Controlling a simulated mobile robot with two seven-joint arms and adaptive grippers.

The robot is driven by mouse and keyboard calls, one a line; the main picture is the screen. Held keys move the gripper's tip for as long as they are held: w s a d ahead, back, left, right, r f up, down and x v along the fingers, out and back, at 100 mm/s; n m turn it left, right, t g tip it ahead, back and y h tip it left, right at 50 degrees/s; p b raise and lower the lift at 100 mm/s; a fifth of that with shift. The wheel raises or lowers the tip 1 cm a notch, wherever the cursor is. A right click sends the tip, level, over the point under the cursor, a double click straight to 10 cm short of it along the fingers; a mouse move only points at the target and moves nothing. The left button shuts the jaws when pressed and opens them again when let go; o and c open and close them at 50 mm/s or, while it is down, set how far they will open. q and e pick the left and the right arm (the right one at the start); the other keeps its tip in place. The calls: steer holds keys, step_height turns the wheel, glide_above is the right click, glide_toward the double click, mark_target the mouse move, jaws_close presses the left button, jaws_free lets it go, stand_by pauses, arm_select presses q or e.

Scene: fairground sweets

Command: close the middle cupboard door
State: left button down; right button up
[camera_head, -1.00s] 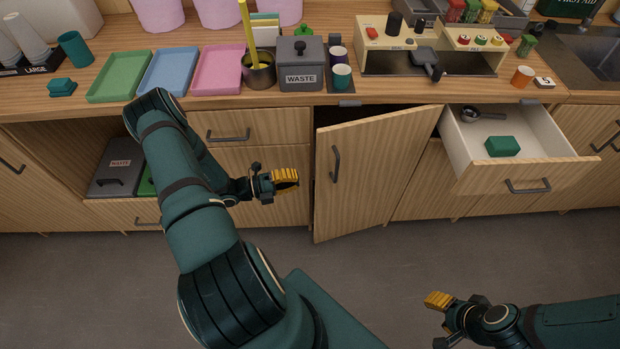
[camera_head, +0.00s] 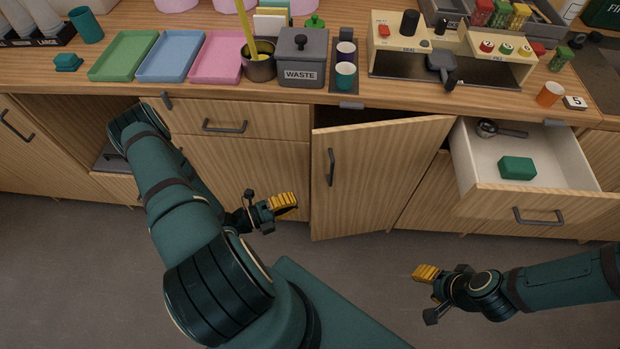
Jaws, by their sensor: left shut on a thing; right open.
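The middle cupboard door (camera_head: 380,180) is wooden with a dark vertical handle (camera_head: 331,167) near its left edge. It stands ajar, with its left edge swung out and a dark gap above it. My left gripper (camera_head: 270,212) is just left of that edge, in front of the closed panel under the small drawer, apart from the door in the picture. It is shut; what it holds cannot be made out. My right gripper (camera_head: 430,293) is open and empty, low at the right, over the floor and below the door.
An open drawer (camera_head: 540,204) right of the door holds a green block (camera_head: 517,168) and a metal scoop (camera_head: 499,129). The counter (camera_head: 200,95) above carries trays, a waste bin (camera_head: 302,60) and a toy-like machine (camera_head: 395,64). The floor (camera_head: 360,275) before the door is clear.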

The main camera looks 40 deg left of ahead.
arm_select(q)
steer(key=shift+w+d+b, duration=0.25)
steer(key=shift+w+d, duration=0.05)
steer(key=shift+w, duration=1.55)
steer(key=shift+w+d+b, duration=0.3)
steer(key=shift+w+d, duration=0.05)
steer(key=shift+w, duration=1.55)
steer(key=shift+w+d+b, duration=0.25)
steer(key=shift+w+d, duration=0.05)
steer(key=shift+w, duration=1.55)
arm_select(e)
steer(key=shift+f, duration=0.8)
